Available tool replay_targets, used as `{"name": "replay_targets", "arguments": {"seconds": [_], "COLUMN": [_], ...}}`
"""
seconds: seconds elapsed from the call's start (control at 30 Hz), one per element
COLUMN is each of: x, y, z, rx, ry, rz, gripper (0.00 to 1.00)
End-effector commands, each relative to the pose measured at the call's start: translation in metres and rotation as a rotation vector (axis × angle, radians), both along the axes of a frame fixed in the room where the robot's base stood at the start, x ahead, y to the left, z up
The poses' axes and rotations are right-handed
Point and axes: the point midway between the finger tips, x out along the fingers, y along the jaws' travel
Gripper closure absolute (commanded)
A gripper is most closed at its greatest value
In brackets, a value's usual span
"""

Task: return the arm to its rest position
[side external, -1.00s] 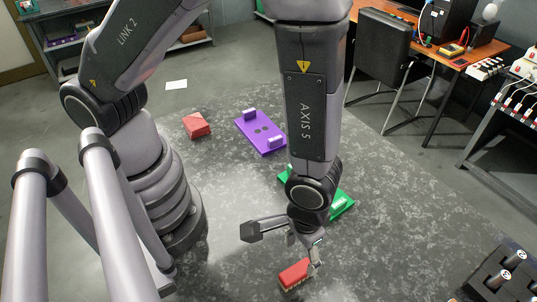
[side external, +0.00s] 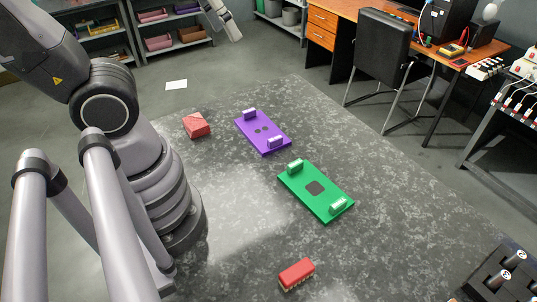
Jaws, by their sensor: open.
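My arm is folded back and up on the left side of the view. Part of my gripper (side external: 222,20) shows at the top edge, high above and beyond the table, with the rest cut off by the frame. It is open and touches nothing on the table. A red brush-like block (side external: 297,273) lies at the table's front. A green plate (side external: 316,192) with two raised end blocks and a dark square in its middle lies at the centre. A purple plate (side external: 262,132) with two raised blocks and dark round spots lies behind it.
A red block (side external: 196,125) lies at the table's back left. A black rack (side external: 497,277) with cylindrical cells stands at the lower right. The speckled grey table (side external: 235,215) is clear between these things. A chair, desk and shelves stand beyond.

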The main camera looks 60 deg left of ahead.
Motion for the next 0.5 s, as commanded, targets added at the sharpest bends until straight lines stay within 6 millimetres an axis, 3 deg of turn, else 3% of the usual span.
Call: {"name": "replay_targets", "arguments": {"seconds": [0.1, 0.2, 0.5], "x": [-0.026, -0.038, -0.042], "y": [0.020, 0.027, 0.029], "z": [0.012, 0.015, 0.016], "rx": [0.034, 0.052, 0.060], "ry": [-0.058, -0.075, -0.080], "rz": [0.015, 0.016, 0.012], "gripper": [0.43, 0.43, 0.43]}}
